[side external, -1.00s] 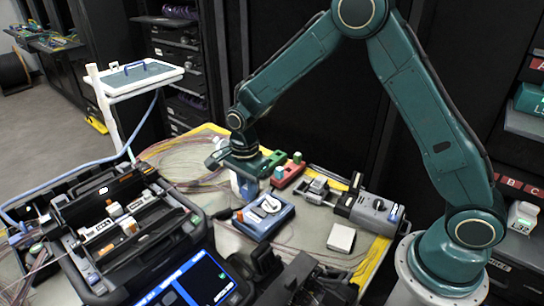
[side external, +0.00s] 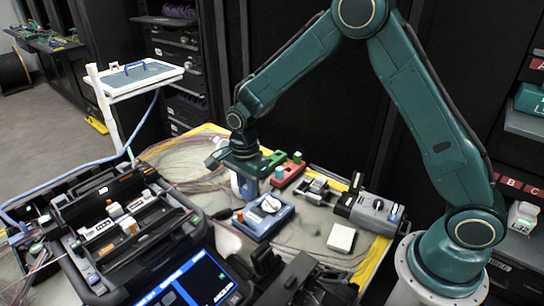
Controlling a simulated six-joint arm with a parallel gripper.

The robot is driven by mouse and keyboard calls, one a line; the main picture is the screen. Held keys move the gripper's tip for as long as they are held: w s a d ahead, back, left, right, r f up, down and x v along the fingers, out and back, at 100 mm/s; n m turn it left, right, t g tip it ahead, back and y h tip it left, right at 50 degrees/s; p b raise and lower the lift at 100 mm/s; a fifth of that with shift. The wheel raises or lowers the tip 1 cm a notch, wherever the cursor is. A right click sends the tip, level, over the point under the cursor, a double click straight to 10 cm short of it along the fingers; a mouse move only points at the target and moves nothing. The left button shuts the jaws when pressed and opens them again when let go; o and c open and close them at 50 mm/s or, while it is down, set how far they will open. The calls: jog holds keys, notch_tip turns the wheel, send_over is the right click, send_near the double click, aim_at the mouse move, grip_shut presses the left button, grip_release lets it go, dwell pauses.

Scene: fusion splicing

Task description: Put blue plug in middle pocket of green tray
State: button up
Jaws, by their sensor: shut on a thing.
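The green tray (side external: 276,158) lies at the back of the work table, just right of my wrist, and is partly covered by it. My gripper (side external: 246,188) points down in front of the tray's left part. It is shut on a small blue thing, which appears to be the blue plug (side external: 250,190). The fingertips and most of the plug are too small and too covered to see clearly. The tray's middle pocket cannot be made out from this side.
A grey machine (side external: 371,212) and a white block (side external: 341,238) stand to the right. A black splicer case (side external: 130,240) fills the left front.

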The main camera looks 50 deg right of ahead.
notch_tip(320, 180, up, 7)
jog(key=shift+f, duration=0.2)
jog(key=shift+w+d+r, duration=0.15)
jog(key=shift+r, duration=0.1)
jog(key=w+d, duration=0.2)
jog(key=d, duration=0.1)
jog(key=w+d, duration=0.3)
jog(key=d, duration=0.1)
jog(key=w+d, duration=0.3)
jog(key=d, duration=0.1)
jog(key=w+d, duration=0.3)
jog(key=d, duration=0.9)
jog(key=shift+w+a+f, duration=0.1)
jog(key=shift+f, duration=1.2)
jog(key=shift+w+f, duration=0.1)
jog(key=shift+f, duration=1.2)
jog(key=shift+f, duration=0.1)
jog(key=shift+f, duration=2.55)
jog(key=shift+f, duration=1.8)
